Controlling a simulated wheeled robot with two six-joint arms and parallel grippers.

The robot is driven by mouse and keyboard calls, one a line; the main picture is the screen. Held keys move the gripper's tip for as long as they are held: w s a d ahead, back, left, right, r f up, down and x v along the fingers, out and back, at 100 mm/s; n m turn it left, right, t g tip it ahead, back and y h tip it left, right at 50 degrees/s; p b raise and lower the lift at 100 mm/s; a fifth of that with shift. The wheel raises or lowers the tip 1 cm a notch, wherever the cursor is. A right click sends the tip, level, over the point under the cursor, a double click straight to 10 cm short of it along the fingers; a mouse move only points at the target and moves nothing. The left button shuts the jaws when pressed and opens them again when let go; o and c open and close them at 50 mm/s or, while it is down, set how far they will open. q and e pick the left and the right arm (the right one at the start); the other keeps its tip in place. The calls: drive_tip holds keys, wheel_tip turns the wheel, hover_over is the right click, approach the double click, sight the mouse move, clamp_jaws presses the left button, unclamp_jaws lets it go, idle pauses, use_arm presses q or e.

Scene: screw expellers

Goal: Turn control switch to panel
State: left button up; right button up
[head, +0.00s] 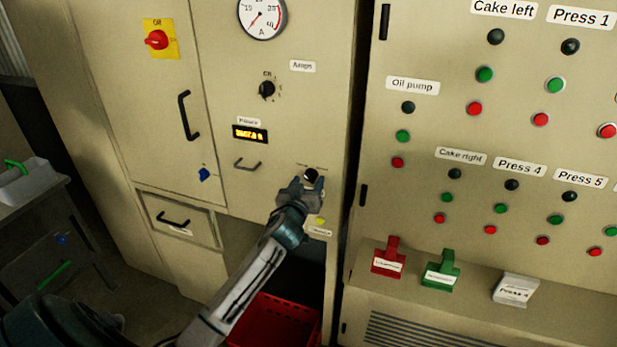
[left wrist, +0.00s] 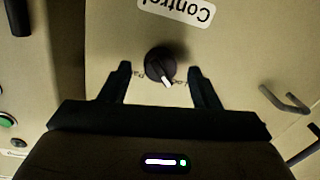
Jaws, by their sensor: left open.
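The control switch (head: 311,175) is a black round knob on the beige cabinet front, just beyond my left gripper in the head view. In the left wrist view the knob (left wrist: 160,65) has a white pointer mark and small labels on both sides, too small to read. A white "Control" label (left wrist: 176,10) shows upside down there. My left gripper (head: 302,187) is open, and in the left wrist view its two fingers (left wrist: 160,82) stand on either side of the knob, with gaps visible between. My right gripper is not in view.
A metal handle (head: 247,165) sits left of the switch, and a yellow-green button (head: 320,221) below it. A red crate (head: 275,320) stands under the cabinet. The panel at right holds several buttons, with red (head: 388,262) and green (head: 440,273) tag holders on its ledge.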

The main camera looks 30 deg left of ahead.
use_arm(q)
drive_tip(key=shift+w+a, duration=0.15)
drive_tip(key=shift+w, duration=0.35)
drive_tip(key=c, duration=1)
